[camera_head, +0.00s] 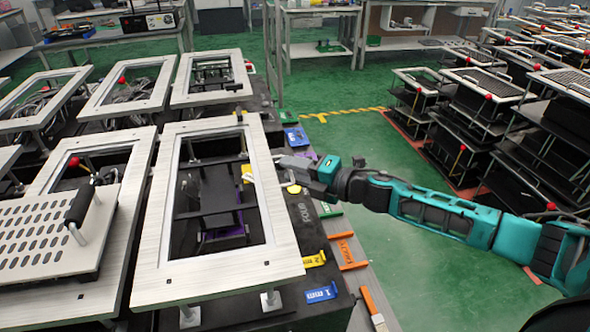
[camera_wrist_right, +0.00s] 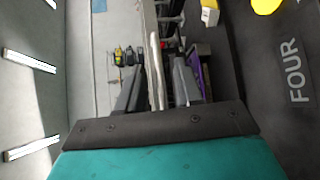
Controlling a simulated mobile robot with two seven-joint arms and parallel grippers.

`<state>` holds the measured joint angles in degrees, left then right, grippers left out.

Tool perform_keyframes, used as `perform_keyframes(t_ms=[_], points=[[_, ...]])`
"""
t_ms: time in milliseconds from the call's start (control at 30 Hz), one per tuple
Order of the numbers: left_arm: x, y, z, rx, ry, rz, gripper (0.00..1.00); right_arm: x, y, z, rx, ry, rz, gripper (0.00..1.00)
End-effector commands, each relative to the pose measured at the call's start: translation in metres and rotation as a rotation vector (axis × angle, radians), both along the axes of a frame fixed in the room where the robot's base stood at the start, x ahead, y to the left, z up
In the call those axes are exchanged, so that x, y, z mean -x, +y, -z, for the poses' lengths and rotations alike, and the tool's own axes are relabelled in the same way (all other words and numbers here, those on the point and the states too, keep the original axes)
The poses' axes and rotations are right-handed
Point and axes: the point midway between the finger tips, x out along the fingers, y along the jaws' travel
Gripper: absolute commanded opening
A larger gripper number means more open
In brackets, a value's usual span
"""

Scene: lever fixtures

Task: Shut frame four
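Frame four (camera_head: 151,230) is a pale metal rectangular frame with an open window. It sits raised on posts above a black base marked FOUR (camera_head: 303,212); the FOUR label also shows in the right wrist view (camera_wrist_right: 295,70). My right gripper (camera_head: 279,162) is at the frame's right side. In the right wrist view my gripper's dark fingers (camera_wrist_right: 157,85) stand apart, with the frame's thin light edge (camera_wrist_right: 153,45) between them. Gaps show on both sides of that edge. A yellow round knob (camera_head: 294,189) is just below the gripper. My left gripper is out of view.
Similar frames stand to the left (camera_head: 90,170) and behind (camera_head: 212,78). A perforated plate with a black handle (camera_head: 79,204) lies at the left. Coloured labelled tools, including a blue one (camera_head: 321,293), lie along the base's right side.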

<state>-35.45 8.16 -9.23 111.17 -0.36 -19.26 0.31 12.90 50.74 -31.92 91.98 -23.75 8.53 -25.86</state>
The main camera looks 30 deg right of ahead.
Motion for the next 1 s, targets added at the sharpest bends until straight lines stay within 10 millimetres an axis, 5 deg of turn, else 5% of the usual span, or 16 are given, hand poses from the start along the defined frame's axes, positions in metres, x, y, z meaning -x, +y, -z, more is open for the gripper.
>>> perform_keyframes(t_ms=[100, 467, 1000], points=[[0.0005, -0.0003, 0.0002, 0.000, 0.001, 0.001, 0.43, 0.0001, 0.0000, 0.0000, 0.000, 0.000, 0.000, 0.33], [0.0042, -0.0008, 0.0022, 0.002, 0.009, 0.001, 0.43, 0.0003, -0.0001, 0.0000, 0.000, 0.000, 0.000, 0.00], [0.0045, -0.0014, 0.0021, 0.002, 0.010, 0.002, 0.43, 0.0004, -0.0014, -0.0007, 0.000, 0.000, 0.000, 0.00]])
